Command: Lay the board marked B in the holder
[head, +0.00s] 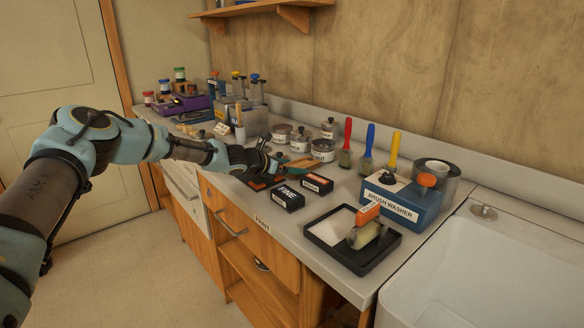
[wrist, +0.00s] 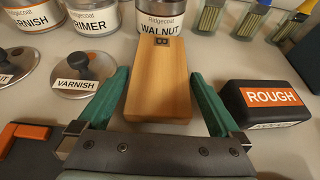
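The wooden board marked B (wrist: 158,85) shows in the wrist view, its B end pointing away toward the walnut tin. In the head view it is a small tan strip (head: 299,162) at my gripper. My gripper (head: 284,167) is low over the worktop. In the wrist view its green fingers (wrist: 160,74) are open, one on each side of the board, with a narrow gap visible at the left. A dark plate with an orange corner piece (wrist: 22,143), possibly the holder, is partly in view at lower left; it also shows partly beneath my gripper in the head view (head: 262,183).
The black ROUGH block (wrist: 266,104) is close to the right finger. The FINE block (head: 288,199) is nearer the front edge. The walnut tin (wrist: 168,17) stands behind the board, and the VARNISH lid (wrist: 74,84) lies left. A black tray (head: 322,236) and brush washer (head: 398,205) stand right.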

